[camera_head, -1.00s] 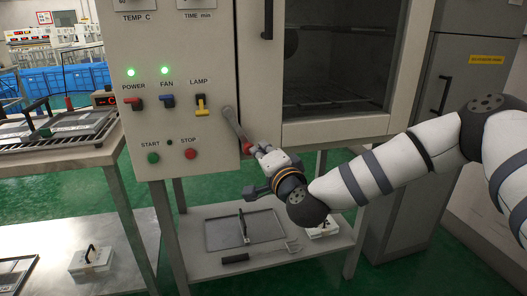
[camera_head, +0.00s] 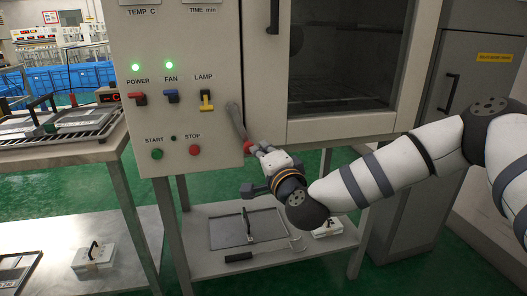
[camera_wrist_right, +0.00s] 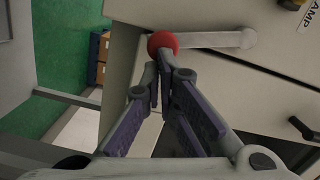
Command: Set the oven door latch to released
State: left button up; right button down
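The oven door latch (camera_head: 237,122) is a grey lever on the lower right edge of the control panel, slanting down to the right. Its red knob (camera_head: 248,146) is at the lower end. In the wrist view the lever (camera_wrist_right: 215,40) runs right from the red knob (camera_wrist_right: 162,43). My right gripper (camera_head: 261,151) is just right of the knob in the head view. In the wrist view its fingers (camera_wrist_right: 161,68) are drawn together with their tips at the knob, seemingly touching it; the knob is not between them. My left gripper is not in view.
The control panel (camera_head: 220,140) carries the POWER, FAN and LAMP switches and START and STOP buttons. The oven door (camera_head: 345,128) with its window is right of the latch. A lower shelf (camera_head: 200,262) holds a tray and tools. A grey cabinet (camera_head: 425,150) stands at right.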

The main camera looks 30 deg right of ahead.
pick_arm(q)
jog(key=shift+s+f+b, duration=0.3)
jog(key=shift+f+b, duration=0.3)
jog(key=shift+b, duration=0.1)
pick_arm(e)
jog(key=shift+w+a+f+m, duration=0.1)
jog(key=shift+w+a+m, duration=0.25)
jog(key=shift+a+m, duration=0.5)
dwell(1.6)
jog(key=shift+d, duration=0.25)
dwell(0.4)
